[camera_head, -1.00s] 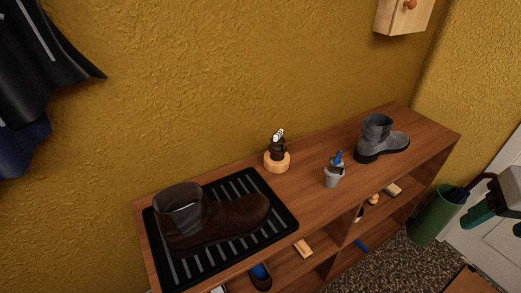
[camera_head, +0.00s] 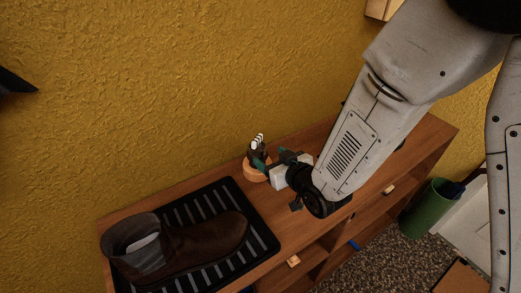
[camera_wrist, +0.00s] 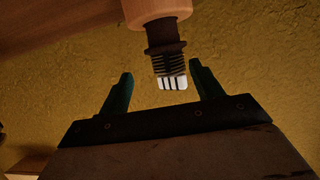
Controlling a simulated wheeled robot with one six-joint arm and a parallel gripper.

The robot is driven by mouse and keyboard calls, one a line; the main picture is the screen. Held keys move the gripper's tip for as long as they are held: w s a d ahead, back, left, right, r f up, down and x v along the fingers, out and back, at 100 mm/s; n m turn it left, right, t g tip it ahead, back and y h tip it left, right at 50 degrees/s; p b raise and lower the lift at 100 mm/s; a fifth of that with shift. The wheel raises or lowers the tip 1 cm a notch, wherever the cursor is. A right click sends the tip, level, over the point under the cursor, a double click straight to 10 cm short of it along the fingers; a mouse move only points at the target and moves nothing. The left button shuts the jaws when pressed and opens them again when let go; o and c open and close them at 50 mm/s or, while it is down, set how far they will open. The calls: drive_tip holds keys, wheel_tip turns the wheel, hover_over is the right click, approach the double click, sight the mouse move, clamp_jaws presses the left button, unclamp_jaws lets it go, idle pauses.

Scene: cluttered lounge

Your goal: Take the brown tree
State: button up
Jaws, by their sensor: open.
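The brown tree seems to be the dark brown ribbed piece with a white, black-striped top (camera_head: 257,143); it stands upright on a round pale wooden base (camera_head: 252,174) on the shelf top by the wall. It also shows in the wrist view, upside down, with its dark ribbed part (camera_wrist: 166,48) and striped end. My gripper (camera_head: 270,161) is open at the piece, its green fingers partly hiding it. In the wrist view the striped end shows between the fingertips (camera_wrist: 161,72), nearer the right one. No contact is clear.
My arm hides much of the shelf's right part. A green bin (camera_head: 425,208) stands on the floor at right. The yellow wall (camera_head: 180,90) is close behind.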

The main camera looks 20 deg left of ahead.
sight(254, 149)
drive_tip(key=shift+s+a+f, duration=0.1)
drive_tip(key=shift+a+f, duration=0.2)
drive_tip(key=shift+a, duration=0.2)
drive_tip(key=x, duration=0.8)
drive_tip(key=shift+s+a+r, duration=0.1)
drive_tip(key=shift+y, duration=0.3)
drive_tip(key=shift+c, duration=0.3)
drive_tip(key=c, duration=1.1)
drive_tip(key=shift+r, duration=0.1)
